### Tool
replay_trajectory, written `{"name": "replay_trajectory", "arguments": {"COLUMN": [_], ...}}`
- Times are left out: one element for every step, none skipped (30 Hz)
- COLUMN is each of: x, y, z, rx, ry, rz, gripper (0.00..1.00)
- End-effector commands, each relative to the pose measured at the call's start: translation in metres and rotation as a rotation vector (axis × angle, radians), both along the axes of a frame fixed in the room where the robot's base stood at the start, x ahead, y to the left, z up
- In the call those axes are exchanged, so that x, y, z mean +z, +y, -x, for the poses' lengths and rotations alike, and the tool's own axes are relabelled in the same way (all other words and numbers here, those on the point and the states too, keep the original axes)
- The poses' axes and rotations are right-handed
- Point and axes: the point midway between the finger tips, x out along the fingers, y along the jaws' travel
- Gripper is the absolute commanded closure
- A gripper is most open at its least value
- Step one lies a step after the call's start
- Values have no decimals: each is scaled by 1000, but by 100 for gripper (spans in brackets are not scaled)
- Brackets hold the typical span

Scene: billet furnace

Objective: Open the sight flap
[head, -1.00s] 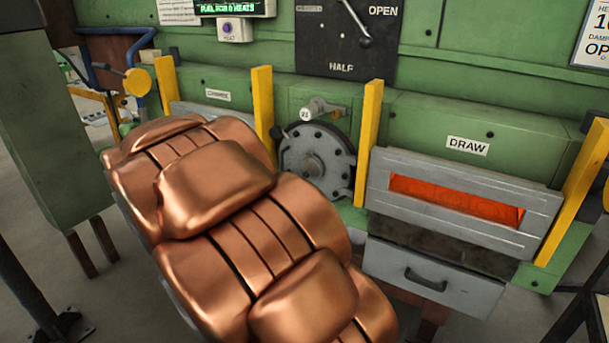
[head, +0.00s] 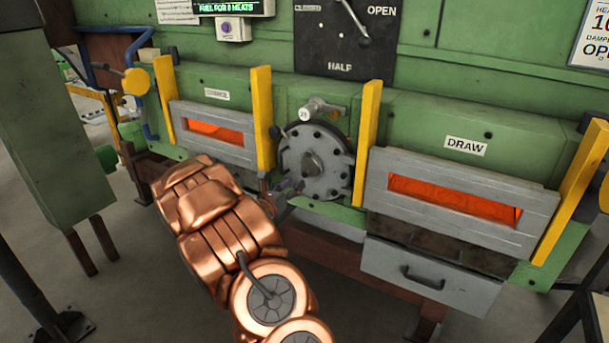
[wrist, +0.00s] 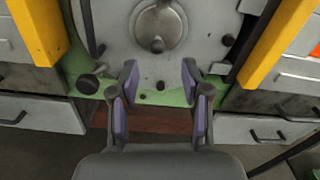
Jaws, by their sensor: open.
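The likely sight flap is a round grey bolted cover (head: 318,162) with a central boss, set between the two furnace doors. A small dark knob (head: 277,132) shows at its left edge. In the wrist view the cover (wrist: 190,52) fills the upper middle, with its boss and a short peg near the top. My gripper (head: 288,188) is at the cover's lower left in the head view. In the wrist view my gripper (wrist: 160,80) has its purple-padded fingers apart, with nothing between them. I cannot tell whether a fingertip touches the cover.
The charge door (head: 215,134) and draw door (head: 455,205) glow orange through slots, flanked by yellow posts (head: 367,140). A tagged handle (head: 318,110) sits above the cover. A grey drawer (head: 430,275) is below the draw door. A dark round knob (wrist: 88,83) shows left in the wrist view.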

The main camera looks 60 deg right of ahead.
Motion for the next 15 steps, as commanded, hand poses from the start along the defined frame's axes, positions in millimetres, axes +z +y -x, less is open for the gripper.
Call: {"name": "replay_trajectory", "arguments": {"x": [-2,-2,-2,-2,-2,-2,-2,-1,-1,-1,-1,-1,0,0,-1], "y": [-2,-4,-7,-10,-13,-18,-22,-27,-33,-37,-42,-48,-52,-56,-60], "z": [-2,-2,-3,-3,-3,-3,-3,-3,-3,-4,-4,-4,-4,-4,-5], "rx": [6,8,9,9,9,9,8,8,7,8,8,6,7,7,8], "ry": [8,11,12,13,13,12,12,11,10,10,9,9,10,10,10], "rz": [0,0,0,0,0,0,0,0,0,0,0,0,1,1,0], "gripper": [53,53,53,53,53,53,53,53,53,53,53,53,53,53,53]}}
